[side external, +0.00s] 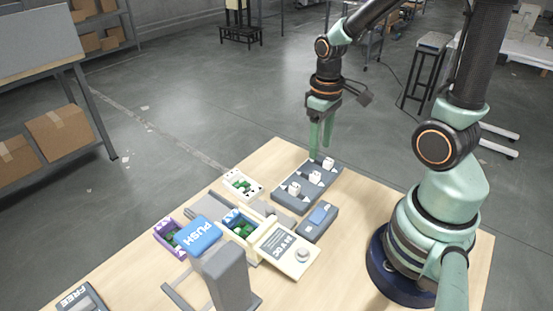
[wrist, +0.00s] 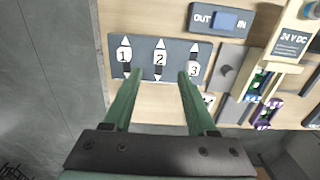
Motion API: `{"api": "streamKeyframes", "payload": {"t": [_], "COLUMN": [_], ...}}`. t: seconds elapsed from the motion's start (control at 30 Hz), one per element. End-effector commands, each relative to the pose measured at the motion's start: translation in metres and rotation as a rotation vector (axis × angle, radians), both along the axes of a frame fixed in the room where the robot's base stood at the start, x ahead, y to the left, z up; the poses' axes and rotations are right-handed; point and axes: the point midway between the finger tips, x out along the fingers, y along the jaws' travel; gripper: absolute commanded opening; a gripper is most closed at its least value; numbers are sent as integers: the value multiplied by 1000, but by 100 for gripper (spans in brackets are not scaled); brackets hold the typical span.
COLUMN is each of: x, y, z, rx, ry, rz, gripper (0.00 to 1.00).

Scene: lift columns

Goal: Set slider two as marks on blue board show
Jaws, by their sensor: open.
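A dark grey slider panel (side external: 290,203) lies on the table and carries three white knobs. In the wrist view, knob two (wrist: 160,60) is the middle one, with dark slot below it. Knob one (wrist: 124,57) is left of it, and knob three (wrist: 194,71) sits lower in its slot. My gripper (wrist: 160,80) is open and empty; its fingertips lie either side of knob two's column in the picture. In the side view my gripper (side external: 322,152) hangs above the panel's far end. I cannot make out a blue board with slider marks.
Beside the panel is a grey OUT/IN block with a blue slide (side external: 319,214). A cream 24 V DC box (side external: 290,250), open boxes of green pieces (side external: 240,223) and a blue PUSH plate (side external: 198,235) crowd the table. Bare wood (side external: 350,245) shows towards my base.

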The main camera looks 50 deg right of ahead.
Motion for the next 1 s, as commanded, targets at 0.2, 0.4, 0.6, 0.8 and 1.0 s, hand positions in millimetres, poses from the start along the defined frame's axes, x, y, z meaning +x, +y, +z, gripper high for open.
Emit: {"api": "streamKeyframes", "payload": {"t": [0.2, 0.4, 0.6, 0.8, 1.0], "x": [0, 0, 0, 5, 13], "y": [0, 0, 0, 9, 38], "z": [27, 33, 33, 47, 87], "rx": [-1, 0, 0, -15, -34], "ry": [-2, 1, 1, -62, -252], "rz": [0, 0, 0, 3, 7], "gripper": [57, 57, 57, 57, 57]}}
